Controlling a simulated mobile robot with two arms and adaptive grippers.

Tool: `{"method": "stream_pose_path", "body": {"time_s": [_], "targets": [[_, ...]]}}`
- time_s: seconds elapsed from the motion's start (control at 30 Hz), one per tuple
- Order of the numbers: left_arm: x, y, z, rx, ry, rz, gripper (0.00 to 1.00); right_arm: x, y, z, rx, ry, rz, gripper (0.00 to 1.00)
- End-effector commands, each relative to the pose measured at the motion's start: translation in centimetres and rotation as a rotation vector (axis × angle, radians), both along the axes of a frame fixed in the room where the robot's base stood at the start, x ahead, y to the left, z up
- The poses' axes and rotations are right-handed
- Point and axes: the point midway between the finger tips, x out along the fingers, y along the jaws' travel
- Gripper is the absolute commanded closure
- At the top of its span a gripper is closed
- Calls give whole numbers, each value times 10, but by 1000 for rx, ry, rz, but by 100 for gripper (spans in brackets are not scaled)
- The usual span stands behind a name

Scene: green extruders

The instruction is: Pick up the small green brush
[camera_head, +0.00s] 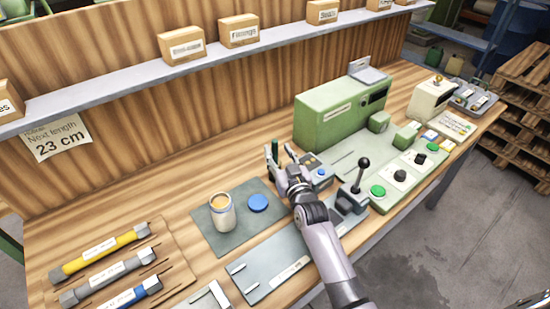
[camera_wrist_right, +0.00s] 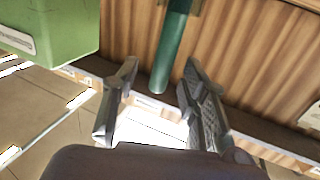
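The small green brush (camera_head: 275,150) shows as a thin, dark green upright handle at the back of the workbench, left of the green machine. In the right wrist view its green handle (camera_wrist_right: 172,48) comes in from the top and ends near the gap between my fingers. My right gripper (camera_head: 281,157) is at the brush, with its fingertips close to it. In the right wrist view the fingers (camera_wrist_right: 157,85) are spread apart, and I see no clear contact with the handle. The brush's other end is not visible. My left gripper is not in view.
The green machine (camera_head: 335,115) stands right of my right gripper. A lever (camera_head: 363,165) and buttons stand close to my arm. A jar (camera_head: 222,212) and a blue lid (camera_head: 258,202) rest on a dark mat (camera_head: 212,240). A shelf (camera_head: 130,85) runs along the back wall.

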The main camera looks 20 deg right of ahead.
Motion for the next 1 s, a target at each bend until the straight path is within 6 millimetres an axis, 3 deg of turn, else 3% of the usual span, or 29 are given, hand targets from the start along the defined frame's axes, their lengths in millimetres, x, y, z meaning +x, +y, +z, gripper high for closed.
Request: {"method": "stream_pose_path", "body": {"time_s": [0.2, 0.5, 1.0], "targets": [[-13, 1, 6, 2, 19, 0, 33, 26, 3, 2, 0, 0, 0, 60], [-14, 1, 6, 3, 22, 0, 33, 29, 3, 1, 0, -1, 0, 60], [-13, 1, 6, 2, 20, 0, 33, 29, 3, 0, 0, 0, 0, 93]]}}
